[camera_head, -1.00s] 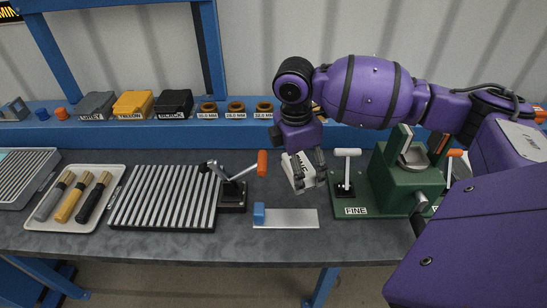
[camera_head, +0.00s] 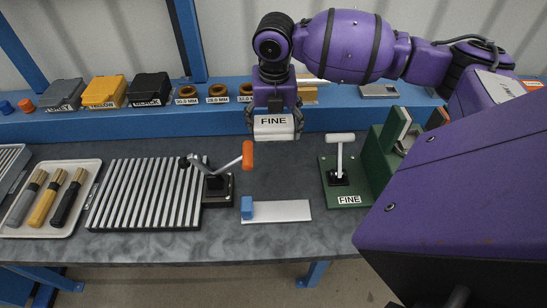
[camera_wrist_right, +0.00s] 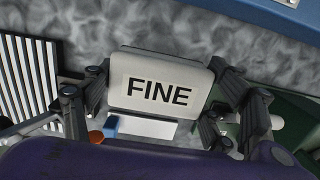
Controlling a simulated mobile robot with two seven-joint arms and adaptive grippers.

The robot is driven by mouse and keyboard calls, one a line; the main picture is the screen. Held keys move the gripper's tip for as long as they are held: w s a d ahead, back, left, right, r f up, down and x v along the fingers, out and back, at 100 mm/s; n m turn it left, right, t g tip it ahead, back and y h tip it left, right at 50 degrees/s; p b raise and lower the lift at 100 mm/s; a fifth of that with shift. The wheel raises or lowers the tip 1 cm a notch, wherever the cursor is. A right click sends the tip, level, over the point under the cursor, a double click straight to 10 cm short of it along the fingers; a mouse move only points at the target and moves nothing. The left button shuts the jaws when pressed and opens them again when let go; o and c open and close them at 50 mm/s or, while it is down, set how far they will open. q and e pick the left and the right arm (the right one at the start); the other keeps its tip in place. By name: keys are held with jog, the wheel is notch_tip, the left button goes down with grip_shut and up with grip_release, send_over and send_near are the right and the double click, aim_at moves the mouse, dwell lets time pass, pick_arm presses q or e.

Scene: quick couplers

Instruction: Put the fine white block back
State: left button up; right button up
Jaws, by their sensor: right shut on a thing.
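The fine white block (camera_head: 274,127), marked FINE, is held upright in my right gripper (camera_head: 274,118) in the head view. The gripper is in the air above the back of the bench, in front of the blue shelf. In the right wrist view the block (camera_wrist_right: 160,82) sits between the two fingers (camera_wrist_right: 160,100), with its label facing the camera. A green fixture plate labelled FINE (camera_head: 349,199), with a white-handled clamp (camera_head: 340,140), stands at the right. My left gripper does not show.
A clamp with an orange handle (camera_head: 248,155) stands beside a ribbed plate (camera_head: 145,195). A pale strip with a blue block (camera_head: 247,207) lies at the front. A white tray (camera_head: 92,170) holds several handled tools. Boxes and rings line the blue shelf (camera_head: 215,118).

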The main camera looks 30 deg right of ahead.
aim_at(274, 157)
jog(key=shift+f, duration=4.9)
jog(key=o, duration=1.2)
